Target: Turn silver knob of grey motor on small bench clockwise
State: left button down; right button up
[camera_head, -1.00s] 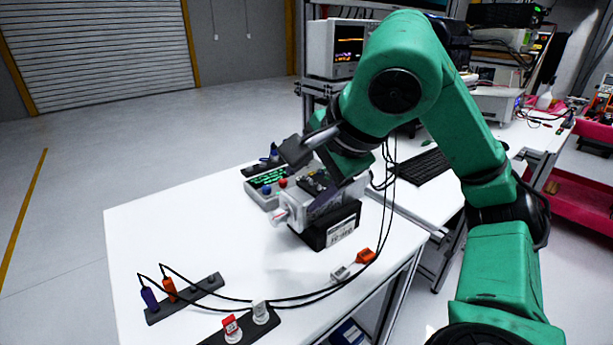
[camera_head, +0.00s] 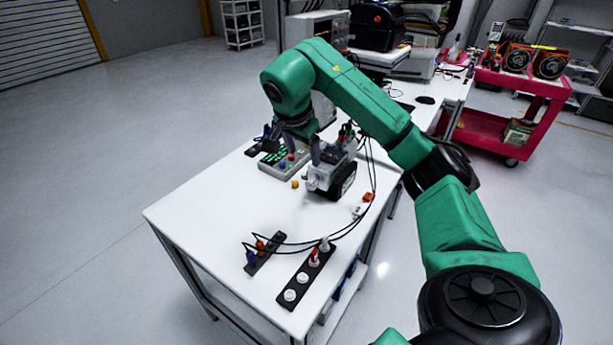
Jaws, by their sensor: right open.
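The grey motor (camera_head: 338,172) sits in a black cradle (camera_head: 344,188) on the small white bench. Its silver knob (camera_head: 312,183) faces left toward the bench's front area and is small in view. My right gripper (camera_head: 296,146) is open, with dark fingers pointing down. It is up and left of the motor in the picture, over the control box, apart from the knob and holding nothing that I can see. My left gripper is not in view.
A grey control box (camera_head: 285,162) with coloured buttons stands beside the motor. A small yellow piece (camera_head: 295,184) lies near the knob. Black socket strips (camera_head: 305,278) with plugs and cables lie at the front. The bench's left part (camera_head: 205,205) is clear.

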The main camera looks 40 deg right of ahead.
jog(key=f, duration=0.1)
send_over(313, 180)
jog(key=s+a, duration=0.2)
notch_tip(313, 180, down, 6)
jog(key=x, duration=0.2)
jog(key=p+x, duration=0.1)
jog(key=x, duration=0.1)
jog(key=a+p+x, duration=0.1)
jog(key=x, duration=0.1)
jog(key=shift+w+d+f, duration=0.2)
jog(key=shift+w+f, duration=0.1)
jog(key=shift+f, duration=0.1)
jog(key=shift+w+d+f, duration=0.1)
jog(key=shift+d+f, duration=0.2)
jog(key=shift+f, duration=0.1)
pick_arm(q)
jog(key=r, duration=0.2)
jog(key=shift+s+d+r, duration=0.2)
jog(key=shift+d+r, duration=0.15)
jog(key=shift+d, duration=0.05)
pick_arm(e)
jog(key=shift+r, duration=0.1)
grip_shut()
